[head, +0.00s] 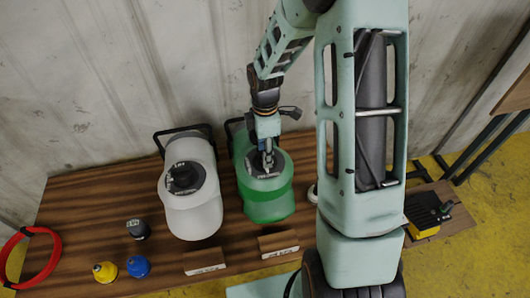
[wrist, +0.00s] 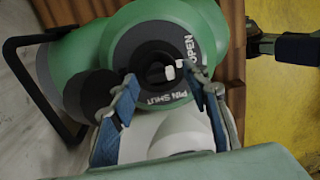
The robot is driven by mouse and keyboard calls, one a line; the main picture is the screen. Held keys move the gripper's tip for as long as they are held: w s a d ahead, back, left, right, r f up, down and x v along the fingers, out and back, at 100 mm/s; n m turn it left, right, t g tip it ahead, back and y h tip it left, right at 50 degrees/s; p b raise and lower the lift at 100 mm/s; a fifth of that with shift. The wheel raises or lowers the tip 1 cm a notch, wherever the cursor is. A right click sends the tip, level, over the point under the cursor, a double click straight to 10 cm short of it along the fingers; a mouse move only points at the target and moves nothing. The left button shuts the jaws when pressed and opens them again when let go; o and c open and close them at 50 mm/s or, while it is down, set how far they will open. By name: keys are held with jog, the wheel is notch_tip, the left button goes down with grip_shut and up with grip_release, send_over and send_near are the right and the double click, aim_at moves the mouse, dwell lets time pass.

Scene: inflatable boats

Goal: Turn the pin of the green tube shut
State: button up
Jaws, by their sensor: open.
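The green tube (head: 266,206) lies on the wooden bench beside a white tube. Its grey end disc and dark pin (wrist: 157,73) face the wrist camera. The disc reads OPEN at the right and PIN SHUT at the bottom in the wrist view. A pale mark on the pin sits toward the OPEN side. My gripper (wrist: 162,88) is open, with one finger on each side of the pin. I cannot tell whether the fingers touch it. In the head view my gripper (head: 268,157) is over the disc and partly hides the pin.
The white tube (head: 194,212) with its own black knob is close on the left. A black cap (head: 138,229), a yellow piece (head: 105,271), a blue piece (head: 139,267) and a red ring (head: 48,265) lie farther left. Label blocks (head: 205,262) stand at the front.

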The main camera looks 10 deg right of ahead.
jog(key=shift+f, duration=0.35)
jog(key=shift+c, duration=0.7)
jog(key=c, duration=1)
